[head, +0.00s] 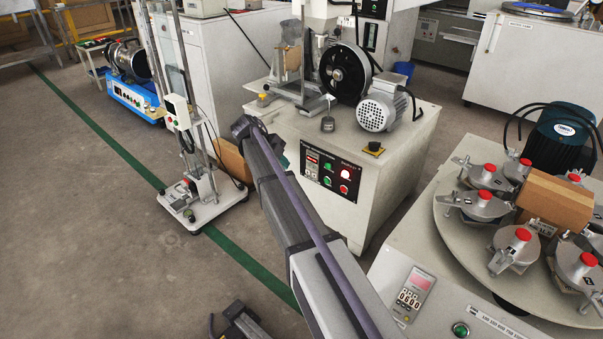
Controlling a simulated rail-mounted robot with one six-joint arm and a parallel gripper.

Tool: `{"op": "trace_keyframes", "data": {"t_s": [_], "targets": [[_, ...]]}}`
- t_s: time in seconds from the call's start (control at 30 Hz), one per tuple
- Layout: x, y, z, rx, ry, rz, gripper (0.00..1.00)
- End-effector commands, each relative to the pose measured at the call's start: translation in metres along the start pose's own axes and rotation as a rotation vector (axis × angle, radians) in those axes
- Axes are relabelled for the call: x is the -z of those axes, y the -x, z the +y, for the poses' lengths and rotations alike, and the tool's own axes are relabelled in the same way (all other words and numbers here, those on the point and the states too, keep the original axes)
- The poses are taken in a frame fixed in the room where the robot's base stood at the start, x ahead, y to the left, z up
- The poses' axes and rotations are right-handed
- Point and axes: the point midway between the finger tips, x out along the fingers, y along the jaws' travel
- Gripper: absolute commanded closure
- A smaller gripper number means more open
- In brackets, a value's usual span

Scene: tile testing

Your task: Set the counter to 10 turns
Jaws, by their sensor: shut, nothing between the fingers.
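A small counter with a digital display (312,159) is set in the black front panel (331,174) of the white machine in the middle. Its digits are too small to read. A second, larger counter (410,297) is on the front of the turntable machine at the lower right. It has a red display above digits that look like 0600. My arm (300,225) crosses the middle of the view, and its far end is left of the black panel. I cannot make out my gripper's fingers.
A red lit button (345,173) and green controls share the black panel. A green button (460,329) is right of the larger counter. The turntable (450,213) carries several red-capped clamps and a brown box (552,200). The floor at left is mostly clear.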

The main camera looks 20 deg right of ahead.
Motion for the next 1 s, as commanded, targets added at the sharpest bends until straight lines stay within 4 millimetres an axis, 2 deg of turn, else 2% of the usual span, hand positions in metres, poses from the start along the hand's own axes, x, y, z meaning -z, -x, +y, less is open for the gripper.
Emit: {"op": "trace_keyframes", "data": {"t_s": [0.17,0.5,0.6,0.7,1.0], "targets": [[-0.003,-0.031,0.004,-0.001,0.000,0.000,1.00],[-0.003,-0.106,0.004,-0.002,0.000,-0.001,1.00],[-0.001,-0.106,-0.018,-0.002,0.000,0.000,1.00],[-0.001,-0.111,-0.029,-0.001,0.001,-0.001,1.00],[0.000,-0.116,-0.036,-0.001,0.002,-0.001,1.00]]}}
